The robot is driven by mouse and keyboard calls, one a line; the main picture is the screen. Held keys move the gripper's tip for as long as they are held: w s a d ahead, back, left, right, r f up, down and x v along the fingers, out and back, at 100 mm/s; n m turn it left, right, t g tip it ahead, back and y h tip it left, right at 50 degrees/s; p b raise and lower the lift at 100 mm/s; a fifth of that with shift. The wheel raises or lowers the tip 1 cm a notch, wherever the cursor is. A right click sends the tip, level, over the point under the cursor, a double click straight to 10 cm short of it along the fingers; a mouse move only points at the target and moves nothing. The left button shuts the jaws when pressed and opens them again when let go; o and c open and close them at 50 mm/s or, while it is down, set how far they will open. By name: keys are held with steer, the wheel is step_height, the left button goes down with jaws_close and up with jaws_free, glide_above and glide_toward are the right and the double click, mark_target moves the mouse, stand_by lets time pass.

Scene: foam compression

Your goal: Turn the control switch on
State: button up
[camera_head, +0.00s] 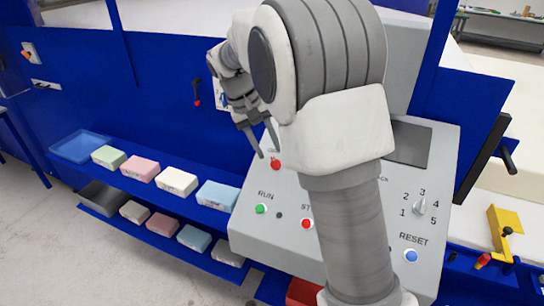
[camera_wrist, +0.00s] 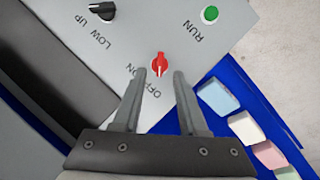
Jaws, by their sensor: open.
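The control switch is a red rotary knob with a pale pointer line, beside ON and OFF lettering. In the wrist view the red switch (camera_wrist: 159,64) sits at the panel's corner; in the head view the same red switch (camera_head: 275,163) shows just below my fingertips. My gripper (camera_head: 267,152) is open and empty above the panel's upper left. Contact with the switch cannot be told. My arm hides the middle of the grey panel (camera_head: 255,238).
The panel also carries a green RUN button (camera_head: 261,209), a red button (camera_head: 306,223), a numbered selector (camera_head: 420,206), a blue RESET button (camera_head: 410,255) and a black LOW/UP knob (camera_wrist: 101,12). Coloured foam blocks line the blue shelves (camera_head: 100,200) at left.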

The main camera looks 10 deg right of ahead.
mark_target(274, 161)
steer(key=shift+x, duration=2)
jaws_close()
